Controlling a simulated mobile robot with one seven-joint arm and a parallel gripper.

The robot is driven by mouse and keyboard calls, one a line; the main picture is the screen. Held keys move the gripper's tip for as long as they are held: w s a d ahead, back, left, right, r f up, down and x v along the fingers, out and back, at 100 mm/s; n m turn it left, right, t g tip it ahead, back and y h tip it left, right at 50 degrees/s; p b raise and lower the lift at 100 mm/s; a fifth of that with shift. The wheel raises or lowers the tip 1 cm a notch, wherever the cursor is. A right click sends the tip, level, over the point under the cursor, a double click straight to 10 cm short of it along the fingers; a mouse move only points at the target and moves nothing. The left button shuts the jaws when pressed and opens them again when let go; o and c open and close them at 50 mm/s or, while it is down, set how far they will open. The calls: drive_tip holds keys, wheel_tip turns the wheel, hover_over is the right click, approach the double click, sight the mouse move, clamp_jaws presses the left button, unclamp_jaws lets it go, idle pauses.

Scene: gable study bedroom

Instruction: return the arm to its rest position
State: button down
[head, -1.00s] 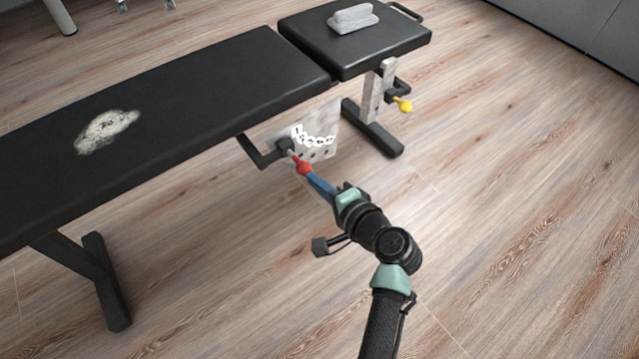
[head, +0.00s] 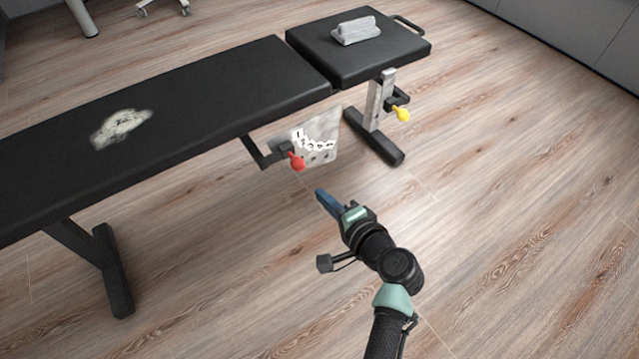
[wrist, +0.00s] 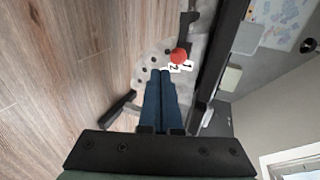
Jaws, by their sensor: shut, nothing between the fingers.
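My gripper (head: 322,195) is shut and empty, its blue fingers together, over open floor in front of the weight bench. In the wrist view its two blue fingers (wrist: 161,80) lie side by side and point toward the bench's numbered plate. The arm reaches up from the bottom of the head view. A red knob (head: 297,163) sits at the numbered plate (head: 322,128), apart from the fingertips. The knob also shows just beyond the fingertips in the wrist view (wrist: 179,56).
The black bench pad (head: 200,100) with a pale patch (head: 120,127) runs across the left. A folded grey cloth (head: 357,31) lies on the seat pad (head: 315,45). A yellow knob (head: 403,114) sticks out below the seat. The floor (head: 520,200) on the right is clear.

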drive_tip(key=p+v, duration=0.3)
drive_tip(key=v, duration=0.4)
drive_tip(key=w+r+n+t+h+p, duration=0.1)
drive_tip(key=w+r+n+t+p, duration=0.15)
drive_tip(key=r, duration=1.15)
drive_tip(key=w+r+n+t+h+p, duration=0.2)
drive_tip(key=w+r+n+p, duration=0.1)
drive_tip(key=r, duration=1.1)
drive_tip(key=w+r+n+t+h+p, duration=0.1)
drive_tip(key=w+r+n+t+p, duration=0.15)
drive_tip(key=r, duration=1.15)
drive_tip(key=s+a+r+n+t+h+p, duration=0.1)
drive_tip(key=s+r+t+p, duration=0.35)
drive_tip(key=r, duration=0.85)
drive_tip(key=s+a+r+n+t+h+p, duration=0.1)
drive_tip(key=s+r+t+h+p, duration=0.1)
drive_tip(key=s+r, duration=0.8)
drive_tip(key=s+a+r+n+t+h+p, duration=0.1)
drive_tip(key=s+r+t+p, duration=0.2)
drive_tip(key=r, duration=1.3)
wheel_tip(320, 180, up, 34)
drive_tip(key=w+p, duration=0.1)
drive_tip(key=p, duration=3.4)
